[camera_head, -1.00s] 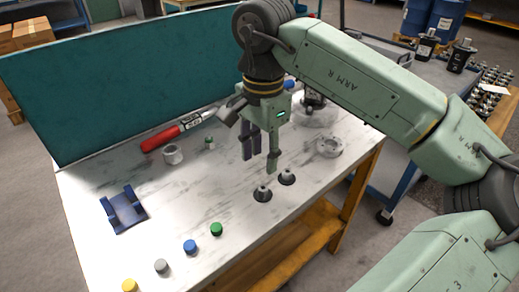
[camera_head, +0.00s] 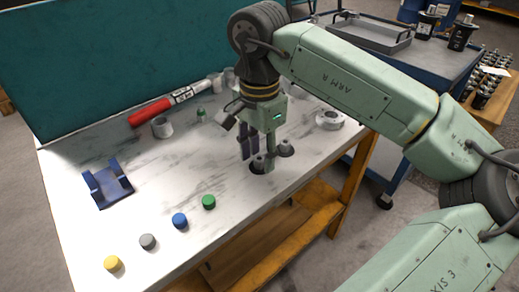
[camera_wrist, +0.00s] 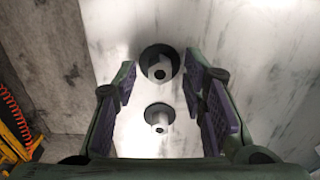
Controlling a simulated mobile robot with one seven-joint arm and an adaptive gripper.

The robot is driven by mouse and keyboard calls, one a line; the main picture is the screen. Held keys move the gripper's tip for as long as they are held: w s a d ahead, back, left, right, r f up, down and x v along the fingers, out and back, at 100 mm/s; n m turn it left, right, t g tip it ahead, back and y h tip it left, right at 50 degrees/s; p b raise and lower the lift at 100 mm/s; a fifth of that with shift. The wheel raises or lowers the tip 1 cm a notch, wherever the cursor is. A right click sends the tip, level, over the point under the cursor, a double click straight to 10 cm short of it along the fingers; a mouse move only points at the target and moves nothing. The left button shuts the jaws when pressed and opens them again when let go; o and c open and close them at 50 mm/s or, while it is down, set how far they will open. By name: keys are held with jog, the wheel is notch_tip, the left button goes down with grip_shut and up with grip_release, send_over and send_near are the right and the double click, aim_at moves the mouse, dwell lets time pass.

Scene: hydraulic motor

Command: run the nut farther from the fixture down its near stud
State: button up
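Two small dark round-based pieces with grey tops, which look like the nuts, stand near the bench's front edge. The front-left one (camera_head: 257,165) is at my gripper's fingertips; the other (camera_head: 286,148) is just behind and right. My gripper (camera_head: 258,150) points down and is open. The wrist view shows its purple-padded fingers apart, with the larger-looking piece (camera_wrist: 159,64) between the tips and the second piece (camera_wrist: 158,117) below it in the picture. Neither appears gripped. I cannot make out studs, or tell surely which object is the fixture. A blue cradle (camera_head: 108,187) sits at left.
Yellow (camera_head: 113,264), grey (camera_head: 148,242), blue (camera_head: 180,220) and green (camera_head: 209,202) caps line the front. A red-handled tool (camera_head: 150,112), pale ring (camera_head: 161,128) and flanged disc (camera_head: 330,119) lie behind. A teal panel (camera_head: 120,60) closes the back. The bench's middle-left is clear.

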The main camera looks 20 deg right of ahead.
aim_at(260, 158)
jog(key=shift+f, duration=0.2)
dwell(0.6)
grip_shut()
jog(key=shift+r, duration=0.1)
dwell(0.4)
jog(key=shift+r+p, duration=1.85)
jog(key=shift+r, duration=1.1)
